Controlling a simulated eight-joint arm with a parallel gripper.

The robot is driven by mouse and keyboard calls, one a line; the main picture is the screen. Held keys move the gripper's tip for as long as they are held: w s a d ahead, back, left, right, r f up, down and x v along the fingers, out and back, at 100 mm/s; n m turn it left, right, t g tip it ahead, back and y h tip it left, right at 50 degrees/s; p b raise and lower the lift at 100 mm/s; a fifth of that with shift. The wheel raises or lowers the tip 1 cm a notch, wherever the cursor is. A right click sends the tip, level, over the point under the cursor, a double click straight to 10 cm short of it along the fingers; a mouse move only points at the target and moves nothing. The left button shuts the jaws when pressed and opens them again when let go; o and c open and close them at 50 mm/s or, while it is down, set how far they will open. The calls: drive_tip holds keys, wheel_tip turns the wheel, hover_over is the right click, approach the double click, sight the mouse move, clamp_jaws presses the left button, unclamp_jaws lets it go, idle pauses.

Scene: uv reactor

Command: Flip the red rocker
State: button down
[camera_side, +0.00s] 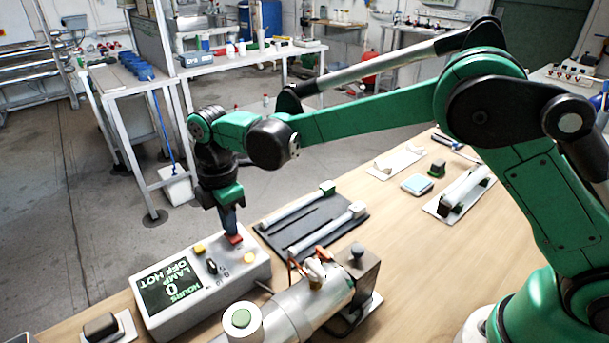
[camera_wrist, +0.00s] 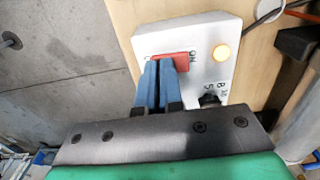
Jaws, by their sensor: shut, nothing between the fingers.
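The red rocker (camera_wrist: 182,62) sits at the end of the top face of the white control box (camera_wrist: 205,35). Part of it is hidden behind my fingers in the wrist view. In the side view the red rocker (camera_side: 234,239) shows just below my fingertips. My gripper (camera_wrist: 160,62) is shut and empty, its blue fingers pointing down at the rocker's end by the "O" side. In the side view my gripper (camera_side: 230,233) is right above the rocker; the fingertips look to touch it, but contact is not certain. I cannot tell which side of the rocker is pressed.
The box carries a lit amber lamp (camera_side: 250,258), a black knob (camera_side: 211,267), a yellow button (camera_side: 199,249) and a display (camera_side: 170,287) reading "LAMP OFF HOT, 0 HOURS". A metal cylinder (camera_side: 290,312) lies to the right. A dark mat (camera_side: 312,225) with tubes lies behind.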

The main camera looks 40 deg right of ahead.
drive_tip(key=shift+w+f, duration=0.25)
drive_tip(key=shift+f, duration=0.2)
drive_tip(key=shift+s, duration=0.1)
drive_tip(key=shift+s+a+r, duration=0.1)
drive_tip(key=shift+s+r, duration=0.1)
drive_tip(key=shift+s, duration=0.6)
wheel_tip(320, 180, up, 15)
drive_tip(key=w, duration=0.1)
drive_tip(key=shift+f, duration=0.2)
